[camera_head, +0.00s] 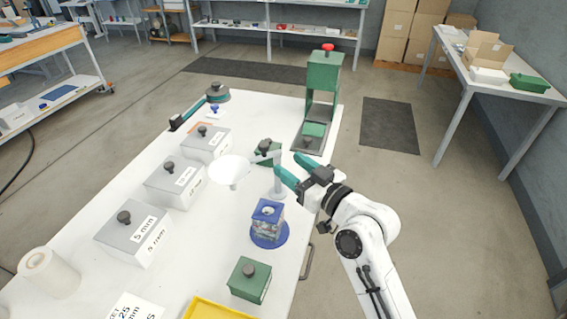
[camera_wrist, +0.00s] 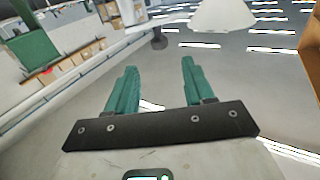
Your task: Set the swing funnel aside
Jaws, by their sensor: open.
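The swing funnel (camera_head: 231,169) is a white cone on a pale arm from a grey post (camera_head: 278,178) on the white table. It hangs left of the post, behind and left of a grey block with a blue top (camera_head: 268,210) that stands on a blue round base. My gripper (camera_head: 289,166) has teal fingers, is open and empty, and is close to the post on its right side. In the wrist view the fingers (camera_wrist: 158,85) are spread with nothing between them. A white cone, likely the funnel (camera_wrist: 222,16), shows beyond them at the top.
Grey lidded boxes (camera_head: 133,233) line the table's (camera_head: 205,262) left side. A green press (camera_head: 322,95) stands at the back right. A green knobbed block (camera_head: 250,279) and a yellow tray (camera_head: 205,310) are near the front. A small green item (camera_head: 267,148) sits behind the post.

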